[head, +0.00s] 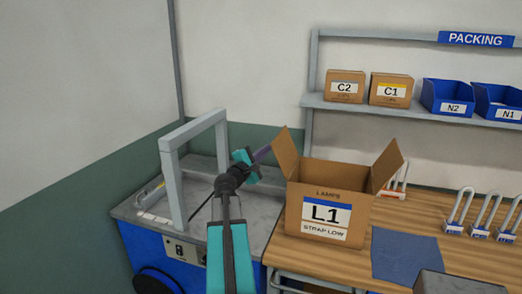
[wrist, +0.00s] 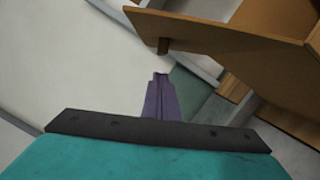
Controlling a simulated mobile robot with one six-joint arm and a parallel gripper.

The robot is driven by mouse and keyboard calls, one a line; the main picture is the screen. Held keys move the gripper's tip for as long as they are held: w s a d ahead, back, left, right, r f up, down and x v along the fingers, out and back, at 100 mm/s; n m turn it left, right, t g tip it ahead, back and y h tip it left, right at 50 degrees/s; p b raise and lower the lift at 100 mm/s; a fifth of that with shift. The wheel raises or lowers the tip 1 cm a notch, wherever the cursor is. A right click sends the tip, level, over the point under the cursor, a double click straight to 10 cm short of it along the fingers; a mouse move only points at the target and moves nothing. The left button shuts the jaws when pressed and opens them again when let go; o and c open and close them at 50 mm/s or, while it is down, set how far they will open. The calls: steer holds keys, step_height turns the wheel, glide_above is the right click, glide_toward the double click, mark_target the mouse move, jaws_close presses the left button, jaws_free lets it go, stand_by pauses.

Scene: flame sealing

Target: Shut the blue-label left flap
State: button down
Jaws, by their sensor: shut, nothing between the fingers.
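The open carton (head: 316,236) stands on the wooden bench, with a blue-striped label reading L1, LAMPS and STRAP LOW. Its left flap (head: 287,154) stands up and leans outward to the left. Its right flap (head: 386,166) stands up and leans outward to the right. My gripper (head: 263,154) is shut and empty, just left of the left flap near its upper part. In the wrist view my purple fingers (wrist: 161,95) are together. A brown cardboard panel (wrist: 215,38) fills the upper right there, apart from the fingertips.
A grey strapping frame (head: 168,185) on a blue machine stands to the left. Several padlock-shaped items (head: 480,215) stand on the bench at right. A blue mat (head: 405,258) lies in front of them. A shelf (head: 425,112) behind holds small boxes and blue bins.

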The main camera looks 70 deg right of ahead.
mark_target(284, 151)
steer(key=shift+s+r+p, duration=0.2)
steer(key=shift+s+r, duration=0.05)
steer(key=shift+s, duration=0.25)
steer(key=shift+s+r+p, duration=0.2)
steer(key=shift+s+r, duration=0.05)
steer(key=shift+s, duration=0.25)
